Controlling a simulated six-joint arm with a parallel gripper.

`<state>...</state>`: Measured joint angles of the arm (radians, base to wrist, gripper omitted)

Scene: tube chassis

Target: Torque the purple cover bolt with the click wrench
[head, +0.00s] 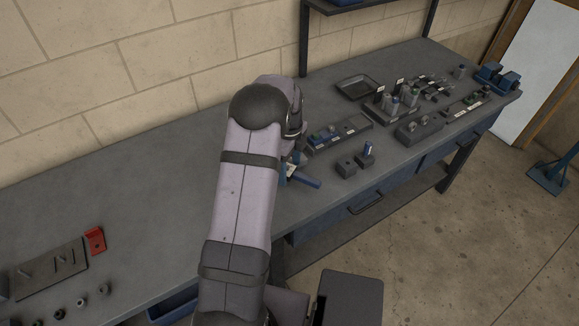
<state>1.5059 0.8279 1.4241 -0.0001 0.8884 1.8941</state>
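My arm reaches from the bottom of the head view to the middle of the bench, and its wrist bends down there. My gripper's fingers are hidden behind the arm, so I cannot see whether they are open or hold anything. A blue object (305,181) with a pale part beside it lies or stands just right of the arm, partly covered; I cannot tell what it is. I cannot make out the purple cover bolt or the click wrench for certain.
A labelled tray (340,134), dark blocks (353,164), an empty tray (357,87) and several small parts crowd the right. A red piece (95,241) stands beside a dark plate (50,270) at the left.

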